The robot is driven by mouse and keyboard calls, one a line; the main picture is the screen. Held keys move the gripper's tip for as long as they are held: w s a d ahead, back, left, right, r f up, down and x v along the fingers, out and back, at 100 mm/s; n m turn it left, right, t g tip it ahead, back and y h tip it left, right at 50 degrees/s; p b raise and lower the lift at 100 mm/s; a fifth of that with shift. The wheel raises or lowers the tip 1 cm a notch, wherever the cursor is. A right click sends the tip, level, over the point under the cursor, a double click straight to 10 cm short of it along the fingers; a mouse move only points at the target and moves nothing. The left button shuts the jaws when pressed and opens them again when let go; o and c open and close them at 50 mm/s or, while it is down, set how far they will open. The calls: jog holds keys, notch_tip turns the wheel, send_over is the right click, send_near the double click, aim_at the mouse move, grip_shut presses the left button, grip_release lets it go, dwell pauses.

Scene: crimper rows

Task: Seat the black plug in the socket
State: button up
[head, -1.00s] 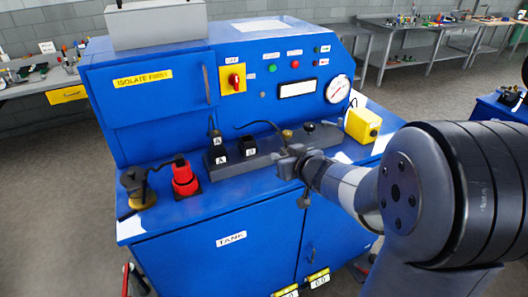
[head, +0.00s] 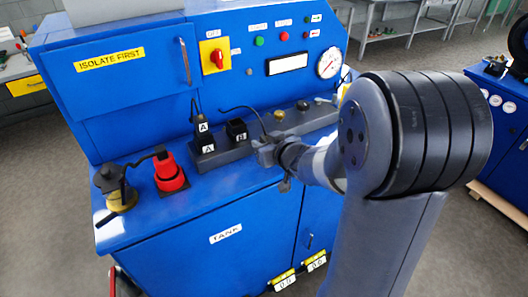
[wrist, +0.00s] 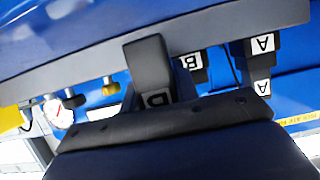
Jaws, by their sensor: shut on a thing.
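My gripper (head: 268,152) is in front of the grey socket rail, to the right of the socket marked B (head: 237,130). It is shut on the black plug (wrist: 150,65), which shows in the wrist view with a partly hidden white label at its base. In the head view the plug is hard to make out; a thin black cable loops toward it. Socket B also shows in the wrist view (wrist: 190,67), beside the plug and apart from it, its opening not visible. A plug marked A (head: 202,127) stands in the socket marked A (head: 207,147).
A red connector (head: 168,170) and a black-and-yellow fitting (head: 116,188) stand on the left of the blue bench top. A brass knob (head: 279,115) and dark knobs sit along the rail to the right. A red switch (head: 218,58) and gauge (head: 329,64) are on the panel behind.

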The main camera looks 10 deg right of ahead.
jog(key=shift+f, duration=1.05)
jog(key=shift+f, duration=0.15)
jog(key=o, duration=1)
